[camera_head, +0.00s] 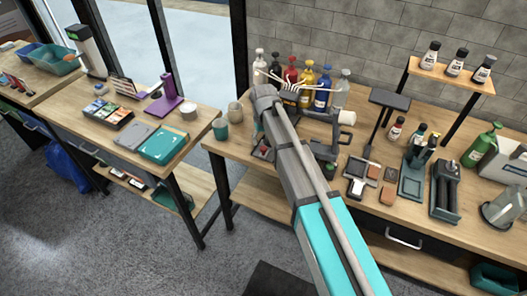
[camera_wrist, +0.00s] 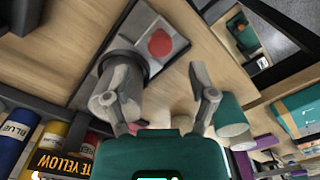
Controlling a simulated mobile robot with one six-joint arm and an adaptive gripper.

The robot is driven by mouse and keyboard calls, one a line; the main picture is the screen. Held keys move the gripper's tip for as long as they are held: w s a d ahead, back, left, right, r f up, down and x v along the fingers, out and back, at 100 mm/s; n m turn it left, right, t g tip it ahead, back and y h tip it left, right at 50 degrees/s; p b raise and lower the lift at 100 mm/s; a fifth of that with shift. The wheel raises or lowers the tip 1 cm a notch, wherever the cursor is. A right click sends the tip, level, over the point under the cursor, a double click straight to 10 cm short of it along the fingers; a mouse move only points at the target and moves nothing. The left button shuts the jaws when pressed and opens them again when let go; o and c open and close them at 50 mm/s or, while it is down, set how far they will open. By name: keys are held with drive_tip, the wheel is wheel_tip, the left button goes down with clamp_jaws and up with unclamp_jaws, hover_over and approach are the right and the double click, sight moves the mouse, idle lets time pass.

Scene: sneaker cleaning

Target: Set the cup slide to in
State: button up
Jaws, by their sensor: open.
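In the wrist view a dark grey base plate (camera_wrist: 105,47) carries a round red button (camera_wrist: 160,43) and a grey cylindrical part (camera_wrist: 104,102) in a dark ring. I cannot tell for sure which part is the cup slide or how it is set. My gripper (camera_wrist: 160,85) has its two fingers spread, with nothing held between them. The left finger overlaps the grey cylinder in the picture; contact cannot be told.
Several paint bottles (camera_head: 307,88) line the wall. A dark press-like tool (camera_head: 325,150) stands right of my arm. A side table (camera_head: 196,118) is at the left, across a gap.

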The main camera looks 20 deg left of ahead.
sight(264, 148)
drive_tip(key=shift+f+b, duration=2)
drive_tip(key=shift+f, duration=0.3)
clamp_jaws()
